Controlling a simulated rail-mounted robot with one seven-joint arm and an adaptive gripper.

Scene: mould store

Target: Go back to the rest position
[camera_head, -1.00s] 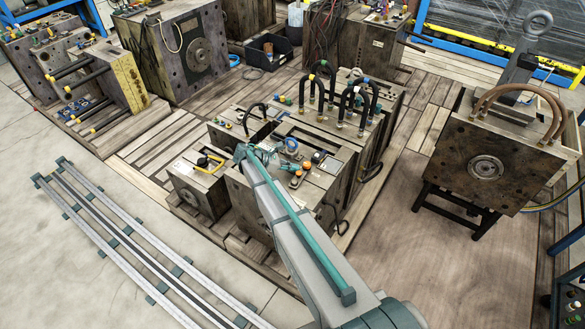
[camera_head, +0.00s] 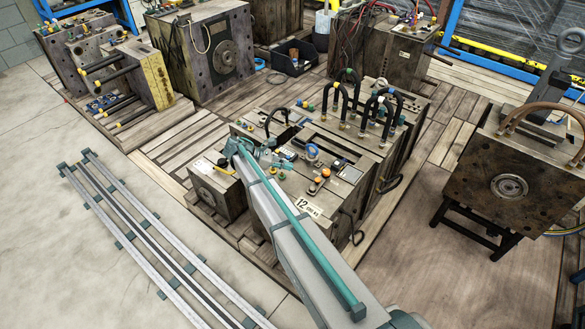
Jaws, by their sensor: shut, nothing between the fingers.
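My gripper (camera_head: 262,150) is at the far end of my grey and teal arm, which reaches up from the bottom edge of the head view. It looks small and is partly hidden by the arm's end. It shows in front of the central mould block (camera_head: 335,205), over its top left part. It holds nothing that I can see. I cannot tell its height above the block or whether it touches anything.
The central mould has black hose loops (camera_head: 345,95) and coloured fittings on top. A smaller block (camera_head: 215,190) adjoins it at left. Floor rails (camera_head: 150,240) run at left. A mould on a black stand (camera_head: 508,180) is at right. More moulds stand behind. Bare concrete (camera_head: 35,230) lies far left.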

